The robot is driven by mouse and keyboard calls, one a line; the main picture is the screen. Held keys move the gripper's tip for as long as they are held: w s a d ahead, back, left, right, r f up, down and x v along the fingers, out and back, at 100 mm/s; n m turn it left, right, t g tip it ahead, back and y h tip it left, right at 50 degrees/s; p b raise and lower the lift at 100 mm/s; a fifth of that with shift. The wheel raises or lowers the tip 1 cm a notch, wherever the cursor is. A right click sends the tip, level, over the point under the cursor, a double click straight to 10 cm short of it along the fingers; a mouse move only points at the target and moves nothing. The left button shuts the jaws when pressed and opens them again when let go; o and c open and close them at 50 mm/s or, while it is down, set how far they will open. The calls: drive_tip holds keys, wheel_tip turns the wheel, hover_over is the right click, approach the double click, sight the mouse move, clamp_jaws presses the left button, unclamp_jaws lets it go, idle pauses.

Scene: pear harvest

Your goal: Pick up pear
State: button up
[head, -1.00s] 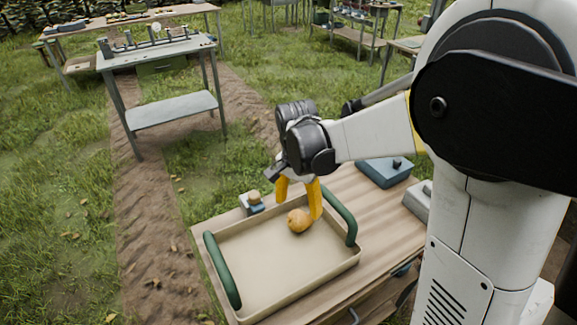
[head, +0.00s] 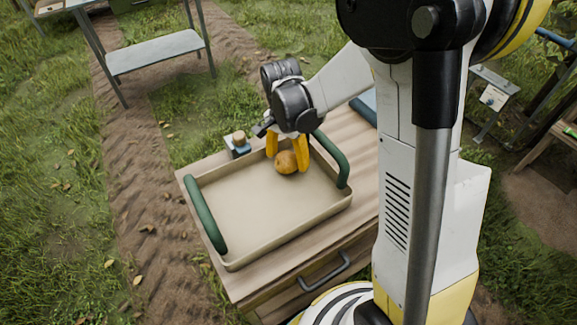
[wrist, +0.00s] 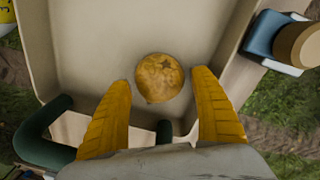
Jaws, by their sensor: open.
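The pear (head: 286,162) is round and orange-brown and lies in the beige tray (head: 262,240) near its far corner. In the wrist view the pear (wrist: 159,77) sits on the tray floor, ahead of and between the fingertips. My gripper (head: 287,158) has two yellow fingers pointing down at the tray. In the wrist view my gripper (wrist: 163,85) is spread wide, with a finger to either side and nothing held. A gap shows between the pear and each finger there. In the head view the right finger partly overlaps the pear's edge.
The tray has green handles at its left (head: 206,215) and right (head: 331,158) ends and stands on a wooden cabinet (head: 240,283). A small blue item with a tan top (head: 238,142) stands beyond the tray's far edge. The tray's middle and near side are empty.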

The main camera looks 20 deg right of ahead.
drive_tip(key=shift+f, duration=0.6)
drive_tip(key=shift+r, duration=0.15)
drive_tip(key=c, duration=1.1)
